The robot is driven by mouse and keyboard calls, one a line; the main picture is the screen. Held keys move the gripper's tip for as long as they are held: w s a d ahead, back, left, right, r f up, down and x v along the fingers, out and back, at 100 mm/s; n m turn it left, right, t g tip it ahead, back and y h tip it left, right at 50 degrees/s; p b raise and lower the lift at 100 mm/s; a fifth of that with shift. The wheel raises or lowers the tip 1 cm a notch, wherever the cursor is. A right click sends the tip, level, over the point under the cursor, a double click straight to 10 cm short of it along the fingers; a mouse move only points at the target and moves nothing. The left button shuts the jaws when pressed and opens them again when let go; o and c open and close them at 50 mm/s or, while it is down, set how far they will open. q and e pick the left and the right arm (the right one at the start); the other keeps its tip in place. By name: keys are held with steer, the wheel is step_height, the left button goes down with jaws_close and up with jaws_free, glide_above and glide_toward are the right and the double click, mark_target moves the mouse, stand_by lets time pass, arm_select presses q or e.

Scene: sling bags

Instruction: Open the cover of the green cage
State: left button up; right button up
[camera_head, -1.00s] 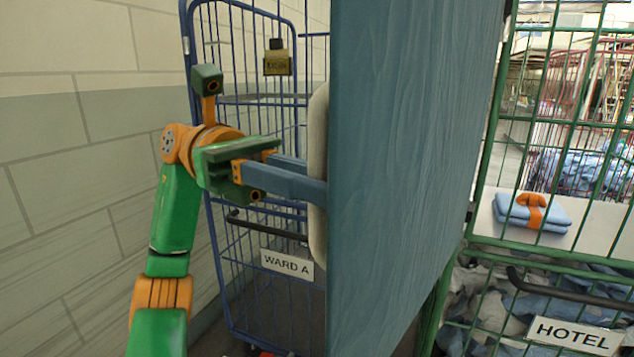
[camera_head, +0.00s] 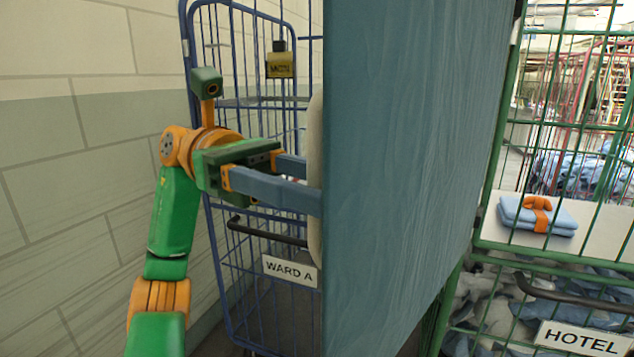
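The cover (camera_head: 405,170) is a large blue-teal panel standing upright in the middle, turned nearly edge-on to the wall, beside the green cage (camera_head: 497,150). A pale beige strip (camera_head: 315,110) runs down its left side. My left gripper (camera_head: 306,183) reaches in from the left at that strip. Its two blue-grey fingers stand apart, the near one in front of the strip and the far one passing behind it. The far fingertip is hidden. The green cage carries a HOTEL sign (camera_head: 580,339). My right gripper is not in view.
A blue cage (camera_head: 190,60) with a padlock (camera_head: 280,65) and a WARD A sign (camera_head: 290,270) stands behind my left gripper. A tiled wall (camera_head: 60,200) is on the left. Folded blue cloth with an orange band (camera_head: 538,215) lies at the green cage.

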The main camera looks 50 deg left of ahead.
arm_select(q)
steer(key=s+a+p, duration=0.1)
steer(key=a, duration=0.6)
steer(key=shift+p, duration=0.3)
steer(key=shift+s, duration=0.1)
